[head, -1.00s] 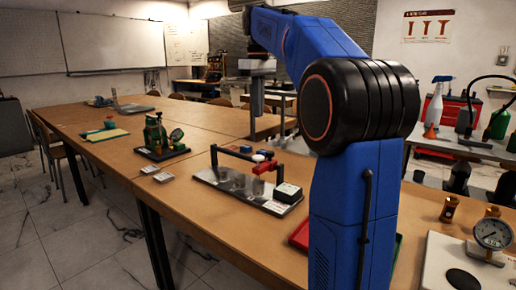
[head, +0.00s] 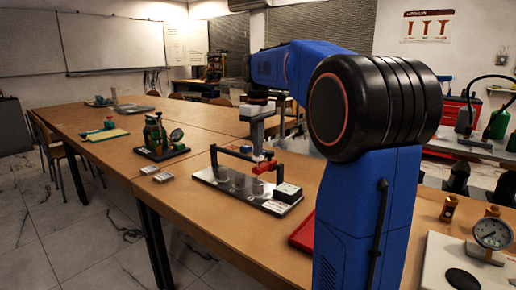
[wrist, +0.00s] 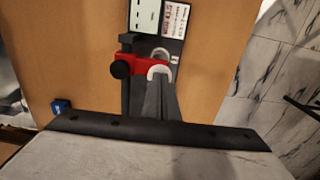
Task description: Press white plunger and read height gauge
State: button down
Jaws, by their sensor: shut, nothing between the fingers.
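The rig stands on a grey metal base (head: 228,187) on the table, with a red clamp (head: 265,167) at its post. The white plunger shows in the wrist view as a pale curved edge (wrist: 158,71) beside the red clamp (wrist: 140,68), partly covered by my fingertips. My gripper (head: 258,154) points down, shut and empty, with its tips at the plunger top; I cannot tell whether they touch. It also shows in the wrist view (wrist: 160,82). A black box with a pale label (head: 287,192) sits on the base; its reading is too small to read.
A round dial gauge (head: 492,233) stands at the right on a white plate (head: 445,250). A green device (head: 160,138) on a dark tray and small pale blocks (head: 150,170) are to the left. A red tray (head: 302,235) lies by my arm. The front-left tabletop is clear.

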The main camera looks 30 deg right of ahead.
jog(key=shift+f, duration=0.2)
jog(key=shift+s+f, duration=0.1)
jog(key=shift+f, duration=1.1)
notch_tip(320, 180, up, 15)
jog(key=shift+f, duration=0.15)
dwell(0.8)
